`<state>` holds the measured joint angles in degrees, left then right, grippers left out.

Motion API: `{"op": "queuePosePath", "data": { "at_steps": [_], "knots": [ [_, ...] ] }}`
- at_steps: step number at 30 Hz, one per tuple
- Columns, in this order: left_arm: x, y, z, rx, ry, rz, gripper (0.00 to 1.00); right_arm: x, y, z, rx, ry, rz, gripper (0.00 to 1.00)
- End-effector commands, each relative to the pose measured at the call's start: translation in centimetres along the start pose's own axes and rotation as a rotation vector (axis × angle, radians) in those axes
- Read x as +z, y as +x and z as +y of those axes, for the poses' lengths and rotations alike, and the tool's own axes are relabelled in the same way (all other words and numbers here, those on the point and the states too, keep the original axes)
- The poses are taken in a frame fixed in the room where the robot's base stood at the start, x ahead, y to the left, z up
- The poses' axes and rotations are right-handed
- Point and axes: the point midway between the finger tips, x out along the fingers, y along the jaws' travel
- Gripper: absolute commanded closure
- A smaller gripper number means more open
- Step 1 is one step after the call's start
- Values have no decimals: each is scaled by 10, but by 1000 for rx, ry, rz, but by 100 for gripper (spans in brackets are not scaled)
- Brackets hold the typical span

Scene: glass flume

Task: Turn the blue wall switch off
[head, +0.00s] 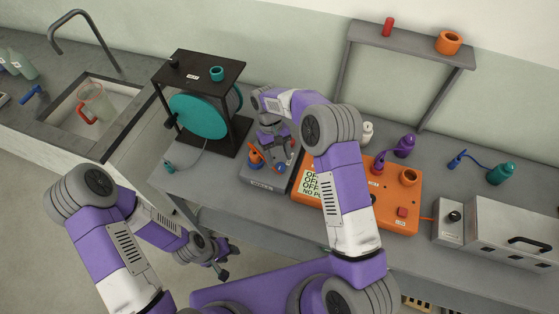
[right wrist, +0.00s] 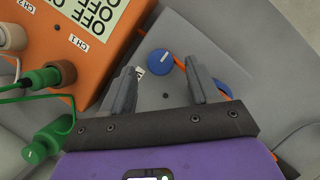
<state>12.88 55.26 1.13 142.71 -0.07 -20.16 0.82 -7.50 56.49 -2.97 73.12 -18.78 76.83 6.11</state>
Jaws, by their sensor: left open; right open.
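I make out no blue wall switch on the parts of the wall in view. A round blue knob (right wrist: 160,62) with a pale mark sits on a grey surface in the right wrist view. My right gripper (right wrist: 168,85) is open, its two fingers apart with the knob showing between and beyond them. In the head view my right gripper (head: 272,152) is above a grey box (head: 262,185) and partly hides it. My left gripper (head: 218,262) is open and empty, low in front of the bench.
An orange box (head: 390,212) with a label stands right of the grey box. A black stand with a teal reel (head: 198,115) is to the left. A grey metal unit (head: 515,240) is at the right. A grey shelf (head: 410,45) stands at the back. A sink holds a jug (head: 95,102).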

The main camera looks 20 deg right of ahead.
Motion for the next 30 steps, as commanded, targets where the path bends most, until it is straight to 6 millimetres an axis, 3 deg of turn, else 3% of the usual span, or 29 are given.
{"op": "queuePosePath", "data": {
  "at_steps": [3, 9, 30],
  "knots": [
    [0, -2, 1, 0, 0, 0, 57, -1, -23, 0, 1, 0, 4, 40],
    [0, -3, 1, 0, 0, 0, 57, 0, -45, 0, 1, -1, 2, 40],
    [0, -10, 4, 0, 0, 0, 57, 3, -56, 0, 1, -1, 0, 40]
  ]
}}
